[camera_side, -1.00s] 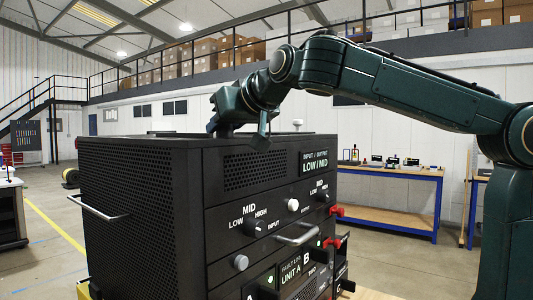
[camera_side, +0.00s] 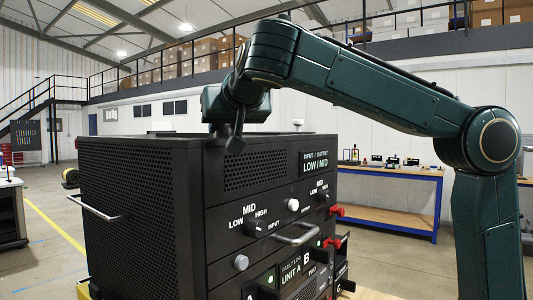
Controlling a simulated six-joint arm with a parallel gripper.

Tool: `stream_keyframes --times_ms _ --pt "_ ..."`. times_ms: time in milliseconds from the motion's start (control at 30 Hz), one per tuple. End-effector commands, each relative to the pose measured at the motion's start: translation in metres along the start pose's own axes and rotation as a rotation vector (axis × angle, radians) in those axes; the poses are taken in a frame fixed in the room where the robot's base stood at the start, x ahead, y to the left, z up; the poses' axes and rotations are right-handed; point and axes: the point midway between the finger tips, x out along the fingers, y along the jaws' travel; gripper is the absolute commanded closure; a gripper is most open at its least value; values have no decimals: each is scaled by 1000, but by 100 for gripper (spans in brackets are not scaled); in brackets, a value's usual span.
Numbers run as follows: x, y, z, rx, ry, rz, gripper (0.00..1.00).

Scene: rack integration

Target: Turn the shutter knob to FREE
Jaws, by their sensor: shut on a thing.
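The black rack cabinet (camera_side: 135,215) fills the lower left and middle of the side view. My gripper (camera_side: 222,130) points down at the cabinet's top, near its front left corner. A dark slanted part of my gripper end hangs just over the top front edge. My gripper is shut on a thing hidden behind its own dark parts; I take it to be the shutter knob. No FREE mark can be read from here, and the knob's setting cannot be seen.
The cabinet's front has a selector knob (camera_side: 254,228), a light knob (camera_side: 241,262), a bar handle (camera_side: 297,236) and a red part (camera_side: 337,210). A small white dome (camera_side: 298,123) shows above the top. A blue workbench (camera_side: 400,172) stands behind.

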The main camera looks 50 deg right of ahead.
Motion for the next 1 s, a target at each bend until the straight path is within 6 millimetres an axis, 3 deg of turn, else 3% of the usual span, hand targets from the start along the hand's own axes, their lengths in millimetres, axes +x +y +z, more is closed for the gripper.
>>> stream_keyframes --times_ms 167,200,267,1000 --pt "0 0 -2 1 4 -1 94" --pt "0 0 -2 1 4 -1 63" --pt "0 0 -1 1 4 -2 52" --pt "0 1 -2 -24 2 -63 50"
